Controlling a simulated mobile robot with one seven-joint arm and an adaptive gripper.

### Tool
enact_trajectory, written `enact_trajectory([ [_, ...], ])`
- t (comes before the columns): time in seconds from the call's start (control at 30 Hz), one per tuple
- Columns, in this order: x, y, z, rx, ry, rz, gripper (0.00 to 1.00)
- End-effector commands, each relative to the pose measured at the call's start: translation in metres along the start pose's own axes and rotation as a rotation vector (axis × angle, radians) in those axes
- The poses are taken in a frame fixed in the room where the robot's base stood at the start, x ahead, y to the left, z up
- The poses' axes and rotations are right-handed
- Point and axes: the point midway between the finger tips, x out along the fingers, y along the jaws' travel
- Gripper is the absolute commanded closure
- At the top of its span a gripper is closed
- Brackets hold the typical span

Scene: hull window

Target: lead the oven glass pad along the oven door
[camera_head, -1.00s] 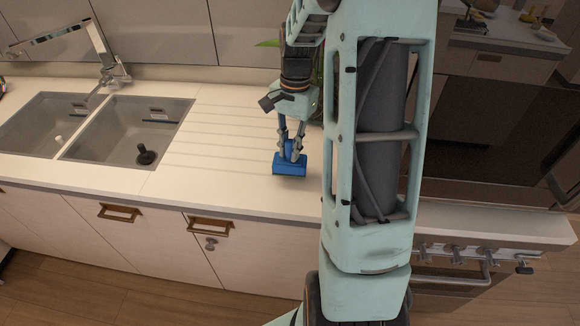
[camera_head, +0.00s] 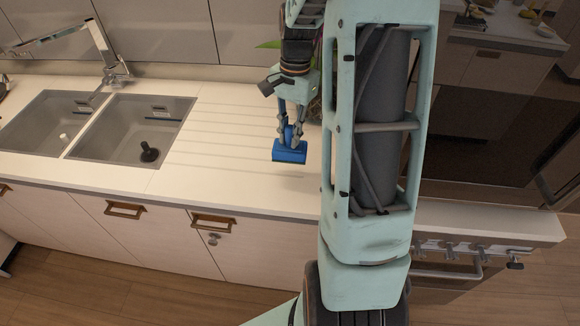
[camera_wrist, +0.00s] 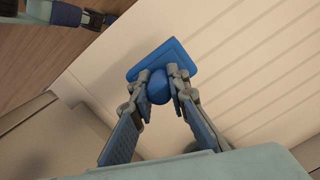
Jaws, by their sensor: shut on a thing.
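The blue oven glass pad (camera_head: 289,153) has a flat block base and a rounded knob. My gripper (camera_head: 291,135) is shut on its knob and holds it over the pale worktop, to the right of the sinks. The pad's shadow lies apart from it on the worktop, so it appears raised. In the wrist view the pad (camera_wrist: 165,62) spreads beyond the fingertips, and my gripper (camera_wrist: 160,87) pinches the knob from both sides. The oven (camera_head: 470,258) stands at the right with a handle and knobs along its front. Much of its door is hidden behind my arm or below the picture.
Two sink basins (camera_head: 135,132) with a tap (camera_head: 115,72) lie to the left. The worktop (camera_head: 235,180) between the basins and my arm is clear. Drawers with brown handles (camera_head: 125,209) run below it. A plant leaf (camera_head: 268,44) shows behind my wrist.

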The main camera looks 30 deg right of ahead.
Motion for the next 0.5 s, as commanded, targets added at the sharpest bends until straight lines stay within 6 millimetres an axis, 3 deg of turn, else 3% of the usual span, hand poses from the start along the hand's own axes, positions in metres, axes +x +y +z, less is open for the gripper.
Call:
enact_trajectory([
  [0.03, -0.012, 0.0, 0.001, 0.0, 0.001, -0.001, 1.0],
  [0.2, -0.03, 0.0, 0.004, 0.0, 0.0, 0.0, 1.0],
  [0.5, -0.03, 0.0, 0.004, 0.0, 0.0, 0.0, 1.0],
])
